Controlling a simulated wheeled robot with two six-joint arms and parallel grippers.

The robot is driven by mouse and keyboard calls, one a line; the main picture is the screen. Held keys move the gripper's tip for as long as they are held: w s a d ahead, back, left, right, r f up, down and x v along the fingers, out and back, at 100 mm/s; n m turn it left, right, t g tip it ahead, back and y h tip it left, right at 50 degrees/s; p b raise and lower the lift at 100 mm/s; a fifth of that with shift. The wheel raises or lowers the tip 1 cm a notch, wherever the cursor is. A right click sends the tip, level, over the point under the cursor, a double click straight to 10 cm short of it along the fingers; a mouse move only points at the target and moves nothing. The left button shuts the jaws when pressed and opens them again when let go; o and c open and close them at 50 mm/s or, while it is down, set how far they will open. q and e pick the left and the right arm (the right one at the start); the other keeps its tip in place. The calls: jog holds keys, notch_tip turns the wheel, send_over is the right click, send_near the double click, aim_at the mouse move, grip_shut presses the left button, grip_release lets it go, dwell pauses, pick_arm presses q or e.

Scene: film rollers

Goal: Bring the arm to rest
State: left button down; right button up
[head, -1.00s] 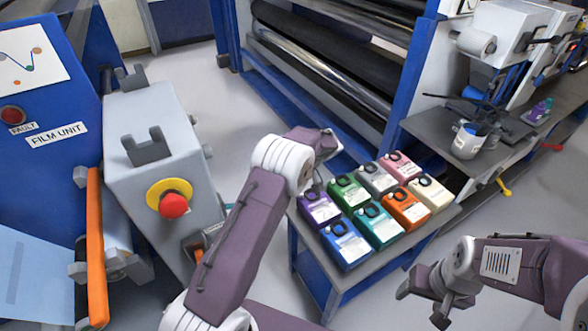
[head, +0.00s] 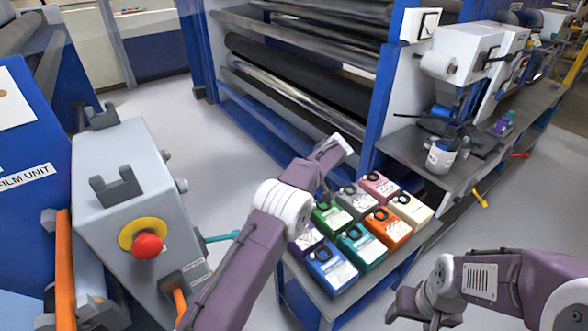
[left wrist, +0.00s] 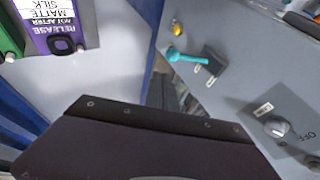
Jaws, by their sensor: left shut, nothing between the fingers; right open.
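My left arm reaches up through the middle of the head view. Its forearm ends near the row of bottles, and its jaws are hidden there. In the left wrist view a dark bolted part of my left gripper (left wrist: 155,125) fills the lower middle, with nothing seen held. My right gripper (head: 418,312) is at the lower right of the head view, its dark fingers apart and empty, in front of the bottle table. Its arm (head: 510,280) comes in from the right edge.
Several coloured bottles (head: 362,246) stand on a low table (head: 308,292) between the arms. A grey control box (head: 130,190) with a red stop button (head: 147,246) and a teal handle (head: 222,237) is at left. The handle shows in the left wrist view (left wrist: 188,56). Rollers stand behind.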

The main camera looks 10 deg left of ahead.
pick_arm(q)
notch_tip(320, 180, up, 5)
jog(key=a, duration=0.2)
jog(key=s+a+r+h, duration=0.3)
jog(key=s+r, duration=0.1)
jog(key=s, duration=0.5)
jog(key=s+d+f+m+t+h, duration=0.1)
jog(key=s+d+f+m+h, duration=0.1)
jog(key=s+f, duration=0.4)
jog(key=s+d+f+m+t+h, duration=0.2)
jog(key=s+d+f+m, duration=0.3)
jog(key=s+f+m, duration=0.1)
jog(key=shift+s+f+h, duration=0.4)
jog(key=shift+s+f, duration=0.4)
jog(key=shift+s, duration=0.4)
